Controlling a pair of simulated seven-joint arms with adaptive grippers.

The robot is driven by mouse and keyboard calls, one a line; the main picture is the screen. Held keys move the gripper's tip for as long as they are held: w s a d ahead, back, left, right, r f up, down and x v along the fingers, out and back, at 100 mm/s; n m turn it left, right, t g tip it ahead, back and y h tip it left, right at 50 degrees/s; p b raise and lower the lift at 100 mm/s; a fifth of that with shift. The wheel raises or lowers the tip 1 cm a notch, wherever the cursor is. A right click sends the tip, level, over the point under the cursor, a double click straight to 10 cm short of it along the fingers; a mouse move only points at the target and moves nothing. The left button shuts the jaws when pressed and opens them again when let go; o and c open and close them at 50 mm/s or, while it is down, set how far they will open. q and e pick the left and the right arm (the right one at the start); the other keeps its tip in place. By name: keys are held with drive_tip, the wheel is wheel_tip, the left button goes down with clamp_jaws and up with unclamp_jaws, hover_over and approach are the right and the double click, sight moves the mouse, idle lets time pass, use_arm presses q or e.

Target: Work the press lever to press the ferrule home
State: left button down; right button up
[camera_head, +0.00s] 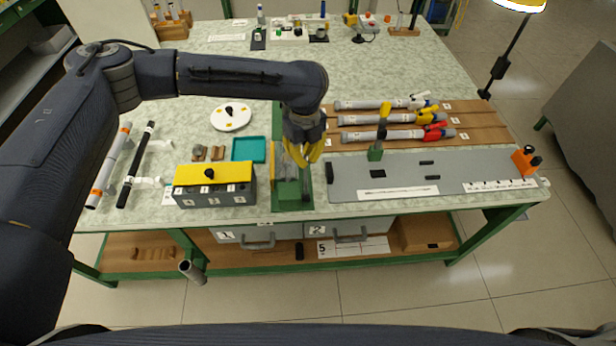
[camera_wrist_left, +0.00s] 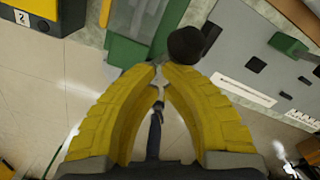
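The green press (camera_head: 291,193) stands at the front edge of the bench, partly covered by my left arm. In the left wrist view, a round black knob (camera_wrist_left: 187,44), seemingly the press lever's, shows just beyond my right-hand fingertip; I cannot tell whether they touch. The press's green body (camera_wrist_left: 127,52) shows to the left of the knob. My left gripper (camera_head: 304,163) points down over the press, its yellow fingers closed together at the tips (camera_wrist_left: 160,72), with nothing clearly held. The ferrule cannot be made out. My right gripper is out of view.
Grey rods (camera_head: 375,120) lie on a brown rack behind the plate.

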use_arm(q)
drive_tip(key=shift+w, duration=0.35)
drive_tip(key=shift+s, duration=0.1)
drive_tip(key=shift+s+d, duration=0.6)
drive_tip(key=shift+s, duration=7.8)
wheel_tip(320, 180, up, 8)
